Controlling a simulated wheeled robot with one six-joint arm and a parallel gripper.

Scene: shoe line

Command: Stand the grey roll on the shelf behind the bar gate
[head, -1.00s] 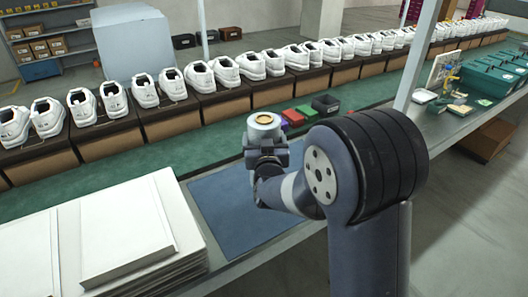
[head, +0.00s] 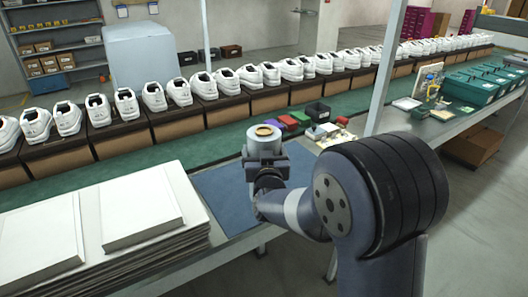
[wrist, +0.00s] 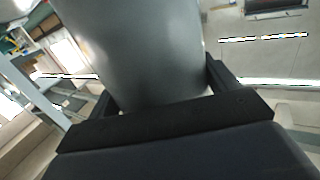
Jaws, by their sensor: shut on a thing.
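The grey roll (head: 264,143) is upright in my gripper (head: 266,160), with its tan core showing at the top, above the blue mat. In the wrist view the roll (wrist: 140,50) fills the upper middle, and my gripper (wrist: 160,95) has a dark finger on each side of it. My gripper is shut on the roll. I cannot make out a bar gate or the shelf behind it in these frames.
White boards (head: 140,210) are stacked at the left of the bench, beside the blue mat (head: 222,195). Small coloured bins (head: 300,118) stand behind the roll. White shoes (head: 222,80) line the back, and green cases (head: 470,88) stand at the right. A post (head: 388,65) rises from the bench.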

